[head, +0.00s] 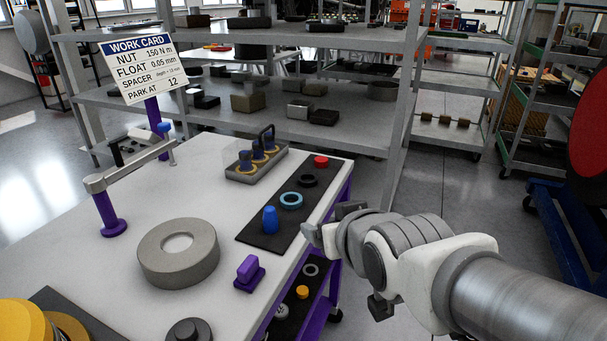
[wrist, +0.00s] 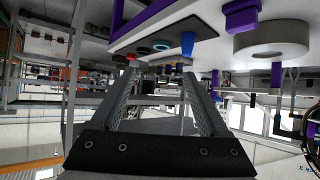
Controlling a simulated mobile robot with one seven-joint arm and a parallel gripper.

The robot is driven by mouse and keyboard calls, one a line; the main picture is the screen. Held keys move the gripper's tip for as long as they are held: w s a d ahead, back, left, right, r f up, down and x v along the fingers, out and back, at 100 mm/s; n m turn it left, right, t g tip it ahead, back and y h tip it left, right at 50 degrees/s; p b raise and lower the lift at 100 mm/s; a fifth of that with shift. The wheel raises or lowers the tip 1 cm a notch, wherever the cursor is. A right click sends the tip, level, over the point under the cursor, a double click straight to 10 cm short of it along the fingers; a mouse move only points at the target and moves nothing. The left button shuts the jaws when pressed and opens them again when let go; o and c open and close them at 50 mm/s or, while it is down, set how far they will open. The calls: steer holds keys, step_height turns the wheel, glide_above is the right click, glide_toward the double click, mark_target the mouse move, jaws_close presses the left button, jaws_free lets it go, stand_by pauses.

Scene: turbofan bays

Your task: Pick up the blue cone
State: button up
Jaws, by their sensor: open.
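The blue cone (head: 270,220) stands upright on a black mat (head: 258,236) on the white table. My gripper (head: 318,236) is just to the right of the mat, apart from the cone, near the table's right edge. In the wrist view, which is turned upside down, the two fingers of my gripper (wrist: 160,78) are spread with nothing between them. The cone also shows in the wrist view (wrist: 187,44), beyond the fingertips and toward the right finger.
A light blue ring (head: 291,200), a black ring (head: 308,180) and a red piece (head: 321,161) share the mat. A grey tray (head: 243,178) stands behind. A large grey ring (head: 160,262) and a purple block (head: 249,273) sit in front. A work card (head: 143,68) stands back left.

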steer(key=w+a+f, duration=0.1)
steer(key=a+f, duration=0.1)
steer(key=a, duration=0.1)
steer(key=w+a+f+n+y+b, duration=0.1)
steer(key=w+a+f, duration=0.1)
steer(key=w+a+f+t+y+b, duration=0.1)
steer(key=w+a+f, duration=0.1)
steer(key=a+f, duration=0.1)
steer(key=shift+w+a, duration=0.2)
steer(key=shift+a, duration=0.15)
steer(key=shift+w+r+p, duration=0.15)
steer(key=shift+r+p, duration=0.15)
steer(key=shift+p, duration=0.35)
steer(key=p, duration=0.1)
steer(key=w+p, duration=0.1)
steer(key=p, duration=0.1)
steer(key=shift+a+f+p, duration=0.25)
steer(key=shift+a+p, duration=0.05)
steer(key=shift+w+a+f+p, duration=0.1)
steer(key=shift+w+p, duration=0.1)
steer(key=shift+p, duration=0.75)
steer(key=shift+w+f+p, duration=0.1)
steer(key=shift+f+p, duration=0.05)
steer(key=shift+p, duration=0.75)
